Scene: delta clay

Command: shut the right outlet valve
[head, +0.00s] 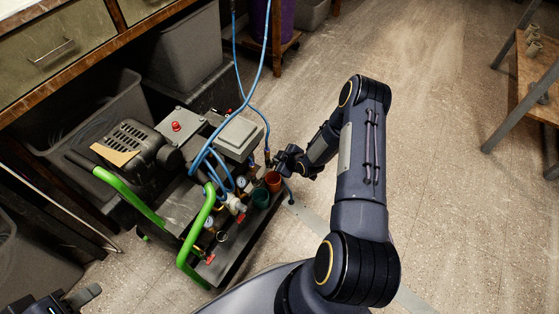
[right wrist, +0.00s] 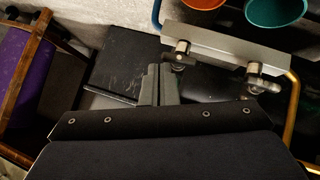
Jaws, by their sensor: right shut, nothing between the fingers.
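The compressor cart with green handles (head: 195,245) stands left of centre in the head view. Red-handled valves show on its front, one near the middle (head: 240,218) and one near the low end (head: 210,258). I cannot tell which part is the right outlet valve; my right arm may hide it. My right gripper (head: 284,160) is at the cart's far right end, close to the orange cup (head: 273,181). In the right wrist view its fingers (right wrist: 158,84) are together and empty, left of a metal fitting (right wrist: 180,56). My left gripper (head: 72,300) is partly visible at the bottom left, apart from the cart.
A blue hose (head: 262,60) rises from the cart. A teal cup (head: 260,198) sits beside the orange one. Grey bins (head: 185,52) and a drawer bench (head: 60,48) stand at the left. A wooden shelf (head: 535,75) is at the right. The floor (head: 450,150) between is clear.

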